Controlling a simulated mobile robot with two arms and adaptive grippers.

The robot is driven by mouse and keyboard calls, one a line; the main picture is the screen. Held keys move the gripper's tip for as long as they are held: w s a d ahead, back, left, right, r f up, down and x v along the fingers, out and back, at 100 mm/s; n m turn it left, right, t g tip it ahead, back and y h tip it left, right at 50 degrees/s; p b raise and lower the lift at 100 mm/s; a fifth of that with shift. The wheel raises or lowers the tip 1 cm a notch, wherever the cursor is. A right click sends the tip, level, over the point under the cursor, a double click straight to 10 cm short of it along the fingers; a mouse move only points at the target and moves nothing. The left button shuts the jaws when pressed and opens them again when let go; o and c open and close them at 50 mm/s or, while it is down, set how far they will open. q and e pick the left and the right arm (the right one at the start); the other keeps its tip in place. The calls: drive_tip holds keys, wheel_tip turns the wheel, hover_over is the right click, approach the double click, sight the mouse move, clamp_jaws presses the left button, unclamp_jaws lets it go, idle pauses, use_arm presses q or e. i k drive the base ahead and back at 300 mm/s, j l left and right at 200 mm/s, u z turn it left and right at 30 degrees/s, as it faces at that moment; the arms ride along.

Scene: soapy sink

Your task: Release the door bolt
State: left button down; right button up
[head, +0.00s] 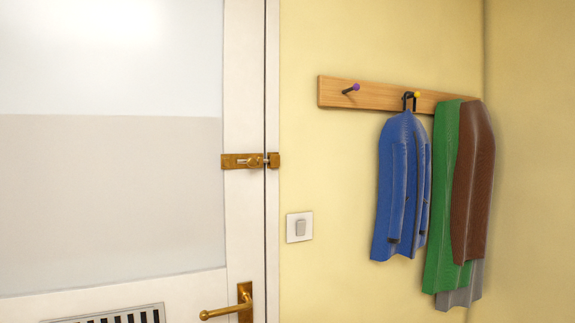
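A brass door bolt (242,161) is fixed to the right edge of a white door (244,220). Its silvery rod runs to the right across the gap toward a brass keeper (273,160) on the frame side. Neither of my grippers is in view.
A brass door handle (230,308) is below the bolt, left of a light switch (299,227) on the yellow wall. A wooden peg rail (370,95) holds a blue coat (402,190), a green coat (440,200) and a brown coat (473,180). A vent grille (115,316) is low on the door.

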sight(250, 162)
drive_tip(key=i+l+u, duration=0.1)
drive_tip(key=l, duration=0.8)
drive_tip(key=i+l, duration=0.2)
drive_tip(key=l, duration=0.65)
drive_tip(key=i+l+u, duration=0.15)
drive_tip(key=l, duration=1.65)
drive_tip(key=i+u, duration=0.05)
drive_tip(key=i, duration=0.05)
